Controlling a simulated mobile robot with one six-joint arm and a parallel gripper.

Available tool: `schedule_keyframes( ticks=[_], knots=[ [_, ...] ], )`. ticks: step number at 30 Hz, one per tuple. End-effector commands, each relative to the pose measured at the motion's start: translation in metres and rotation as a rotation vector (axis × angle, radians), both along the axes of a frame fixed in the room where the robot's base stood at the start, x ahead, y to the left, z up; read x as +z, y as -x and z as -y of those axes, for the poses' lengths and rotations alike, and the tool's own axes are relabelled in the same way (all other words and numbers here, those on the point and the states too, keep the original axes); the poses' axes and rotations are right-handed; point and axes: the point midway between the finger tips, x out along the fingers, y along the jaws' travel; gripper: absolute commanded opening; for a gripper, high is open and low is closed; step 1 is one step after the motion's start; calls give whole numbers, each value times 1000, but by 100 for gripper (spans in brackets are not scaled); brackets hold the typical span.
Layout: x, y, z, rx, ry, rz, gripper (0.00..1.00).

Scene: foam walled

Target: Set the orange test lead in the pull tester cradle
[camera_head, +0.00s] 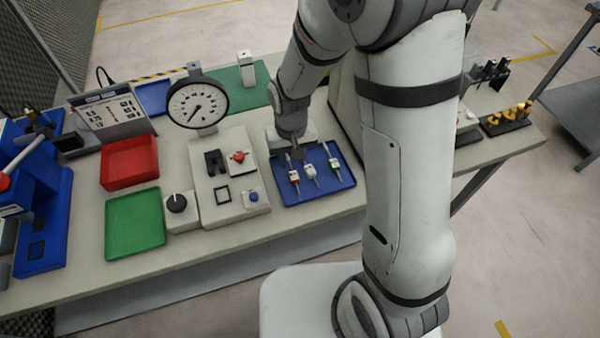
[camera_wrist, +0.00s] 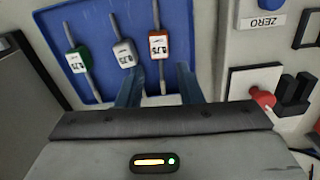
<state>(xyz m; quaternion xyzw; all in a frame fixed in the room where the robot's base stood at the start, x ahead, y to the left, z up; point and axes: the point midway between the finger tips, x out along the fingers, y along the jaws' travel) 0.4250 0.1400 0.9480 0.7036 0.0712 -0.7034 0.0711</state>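The orange test lead (camera_head: 293,177) lies at the left end of a row of three leads in a blue tray (camera_head: 333,187). In the wrist view the orange lead (camera_wrist: 158,46) has a label and a thin grey shaft, with white (camera_wrist: 124,54) and green (camera_wrist: 78,60) leads beside it. My gripper (camera_head: 298,153) is over the tray's back edge. In the wrist view its fingers (camera_wrist: 158,84) are apart, with the orange lead's shaft end between them and no visible grip. The pull tester (camera_head: 225,178) stands left of the tray; its black slotted block (camera_head: 214,162) looks like the cradle.
The round dial gauge (camera_head: 197,103) rises behind the tester, and a red knob (camera_head: 239,157) sits beside the black block. A red bin (camera_head: 129,162), green tray (camera_head: 135,222) and black dial (camera_head: 177,204) are farther left. The bench front is mostly clear.

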Motion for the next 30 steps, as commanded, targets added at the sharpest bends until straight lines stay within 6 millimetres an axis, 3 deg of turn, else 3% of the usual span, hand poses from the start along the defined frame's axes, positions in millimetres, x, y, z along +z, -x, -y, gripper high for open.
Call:
schedule_keyframes(
  ticks=[10,20,30],
  knots=[
    [-40,-1,1,1,2,-3,33],
    [-45,-1,0,1,0,-1,32],
    [-45,-1,0,2,0,-1,4]
  ],
)
